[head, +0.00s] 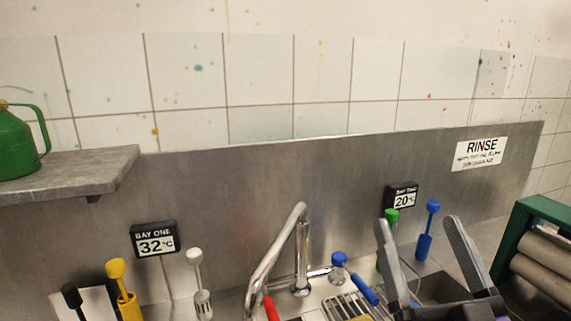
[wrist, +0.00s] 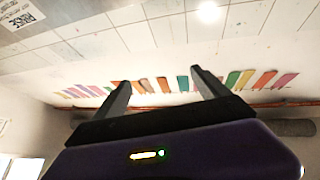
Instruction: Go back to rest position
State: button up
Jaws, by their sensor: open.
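My gripper (head: 422,258) is in the lower right of the head view, its two grey fingers pointing up and spread apart with nothing between them. In the wrist view my gripper (wrist: 160,88) is also open and empty, facing the far wall with its row of coloured strips (wrist: 165,86). In the head view the fingers stand in front of the sink area, near a blue-topped tool (head: 424,232) and a green-topped tool (head: 391,216). I cannot tell from the picture how far the fingers are from them.
A chrome tap (head: 302,245) rises at the sink's middle. Yellow (head: 117,270), white (head: 195,258) and black (head: 72,296) tools stand at left. A shelf (head: 95,172) bears a green can (head: 14,145). A green rack (head: 545,210) with rolls is at right.

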jog(key=s+d+f+m+g+h, duration=0.2)
jog(key=s+f+m+h, duration=0.1)
jog(key=s+f, duration=0.4)
jog(key=s+d+f+m+g+h, duration=0.25)
jog(key=s+f, duration=0.25)
jog(key=f, duration=0.4)
jog(key=s+a+f+n+g+y, duration=0.1)
jog(key=s+f+n+g, duration=0.1)
jog(key=s+f, duration=0.5)
jog(key=s+f+n+g+y, duration=0.2)
jog(key=s+f, duration=0.5)
jog(key=s, duration=0.5)
jog(key=shift+s+a+n+g, duration=0.4)
jog(key=shift+n+g, duration=0.15)
jog(key=shift+n, duration=0.1)
jog(key=shift+w, duration=0.1)
